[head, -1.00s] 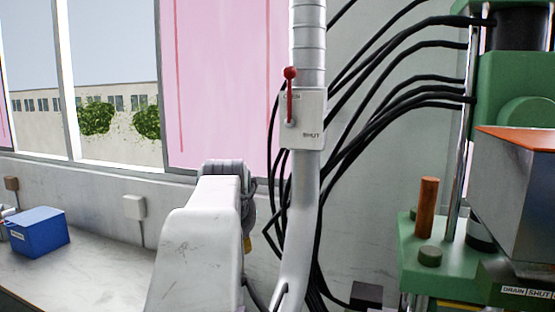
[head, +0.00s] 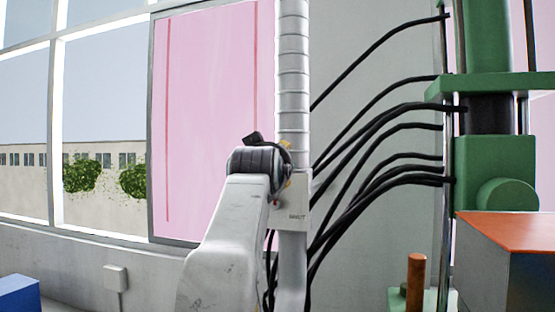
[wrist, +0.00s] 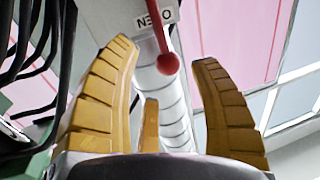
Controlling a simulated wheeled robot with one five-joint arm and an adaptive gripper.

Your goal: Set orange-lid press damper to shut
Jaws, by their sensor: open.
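The damper plate (head: 298,218) sits on the pale vertical duct in the head view, its SHUT label at the lower part. My arm covers its lever there. In the wrist view, which looks upside down, the red lever with its round knob (wrist: 168,64) shows beside the OPEN label (wrist: 157,17) and points to that end. My gripper (wrist: 164,54) is open, its yellow fingers spread on either side of the knob in the picture; I cannot tell the depth gap. The orange-lid press (head: 510,262) stands at the right of the head view.
Several black hoses (head: 385,115) run from the duct to the green machine (head: 490,165) on the right. A pink window panel (head: 205,120) is behind the arm. A blue box (head: 18,295) is at the lower left.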

